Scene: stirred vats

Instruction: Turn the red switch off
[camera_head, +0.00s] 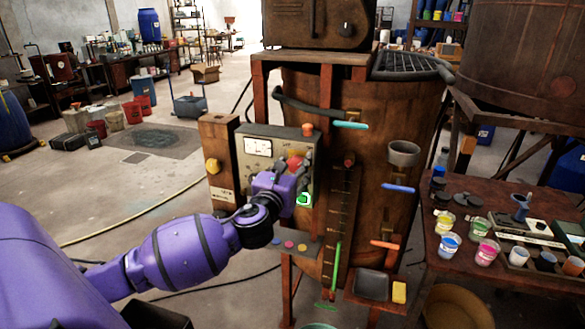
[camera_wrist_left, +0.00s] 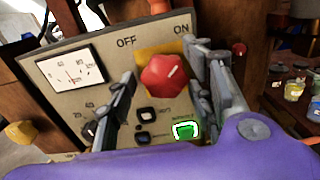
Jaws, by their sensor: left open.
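The red switch (camera_head: 294,161) is a knob on the grey control panel (camera_head: 255,163) of the vat. In the left wrist view the red switch (camera_wrist_left: 165,77) sits on a yellow plate below the words OFF at left and ON at right. Its small white mark slants up to the right, towards ON. My left gripper (camera_head: 296,169) is open in front of the panel. In the left wrist view its fingers (camera_wrist_left: 163,72) stand to the left and right of the knob, with gaps visible. I cannot tell how far the tips are from the panel. My right gripper is not in view.
A dial gauge (camera_wrist_left: 72,74) and a lit green button (camera_wrist_left: 186,130) are on the same panel, close to the fingers. A yellow knob (camera_head: 212,166) is on the post at left. A table (camera_head: 459,183) with paint pots stands at right. Open floor lies left.

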